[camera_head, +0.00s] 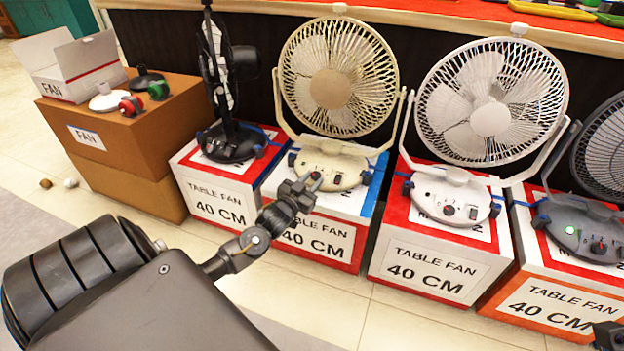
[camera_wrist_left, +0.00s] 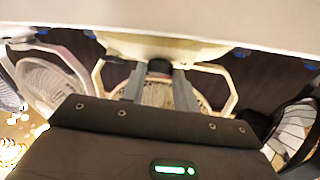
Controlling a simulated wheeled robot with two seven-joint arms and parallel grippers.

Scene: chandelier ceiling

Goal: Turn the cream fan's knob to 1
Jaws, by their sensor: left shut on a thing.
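The cream fan (camera_head: 333,80) stands upright on a white and red box, with its cream base (camera_head: 345,165) facing me. My left gripper (camera_head: 308,183) is at the front left of that base. Its fingers are shut on the fan's dark knob (camera_wrist_left: 160,66), which shows between the fingertips (camera_wrist_left: 160,76) in the left wrist view. The fingers cover much of the knob in the head view, and I cannot read its setting. A dark part at the bottom right corner of the head view may be my right gripper (camera_head: 608,336); its jaws do not show clearly.
A black fan (camera_head: 222,80) stands left of the cream one. A white fan (camera_head: 490,115) and a dark grey fan (camera_head: 590,235) with a green light stand to the right. Brown cartons (camera_head: 135,130) with small items are at left. The tiled floor in front is mostly clear.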

